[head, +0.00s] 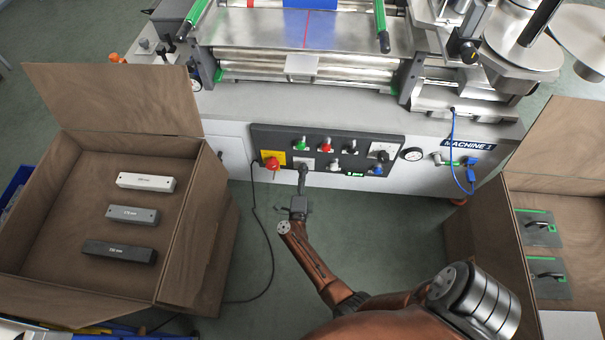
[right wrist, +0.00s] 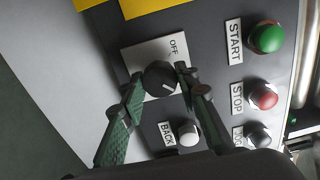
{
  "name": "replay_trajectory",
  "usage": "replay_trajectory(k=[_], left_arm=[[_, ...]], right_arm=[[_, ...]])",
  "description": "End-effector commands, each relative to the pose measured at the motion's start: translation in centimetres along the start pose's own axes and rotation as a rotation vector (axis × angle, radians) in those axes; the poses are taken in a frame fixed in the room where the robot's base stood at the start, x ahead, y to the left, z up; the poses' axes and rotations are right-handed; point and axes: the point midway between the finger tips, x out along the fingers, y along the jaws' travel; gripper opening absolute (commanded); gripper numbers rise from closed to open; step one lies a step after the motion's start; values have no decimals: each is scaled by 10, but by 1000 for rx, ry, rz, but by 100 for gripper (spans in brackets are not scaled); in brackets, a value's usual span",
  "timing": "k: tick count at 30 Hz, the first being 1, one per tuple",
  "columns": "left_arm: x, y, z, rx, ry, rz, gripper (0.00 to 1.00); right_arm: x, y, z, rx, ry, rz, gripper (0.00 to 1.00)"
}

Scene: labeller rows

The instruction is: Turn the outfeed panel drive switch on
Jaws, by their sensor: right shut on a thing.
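The outfeed panel (head: 330,150) is a dark control panel on the front of the machine. In the right wrist view, the drive switch (right wrist: 159,76) is a round black knob on a pale plate (right wrist: 140,57) marked OFF. A short white mark shows on the knob, toward the picture's lower right, away from the OFF lettering. My right gripper (head: 302,172) reaches the panel's lower left part. In the right wrist view its two green-black fingers (right wrist: 160,88) are shut on the knob, one on each side. They hide part of the plate. My left gripper is not in view.
A red emergency button (head: 271,163) on yellow sits left of the switch. The green START (right wrist: 267,38), red STOP (right wrist: 263,96) and pale BACK (right wrist: 188,133) buttons are close by. Open cartons stand left (head: 190,250) and right (head: 480,245). A black cable (head: 268,240) hangs below the panel.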

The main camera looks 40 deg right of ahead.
Motion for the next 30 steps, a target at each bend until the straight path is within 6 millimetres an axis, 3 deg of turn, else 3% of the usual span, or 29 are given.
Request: replay_trajectory(k=[9, 10, 17, 30], left_arm=[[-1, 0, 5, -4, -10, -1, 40], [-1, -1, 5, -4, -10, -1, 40], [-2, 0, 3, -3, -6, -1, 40], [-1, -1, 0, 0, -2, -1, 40]], right_arm=[[-1, 2, 0, 3, 0, 4, 5], [-1, 2, 0, 3, 0, 4, 31], [-1, 1, 0, 2, 0, 2, 47], [0, 0, 0, -9, 0, 0, 47]])
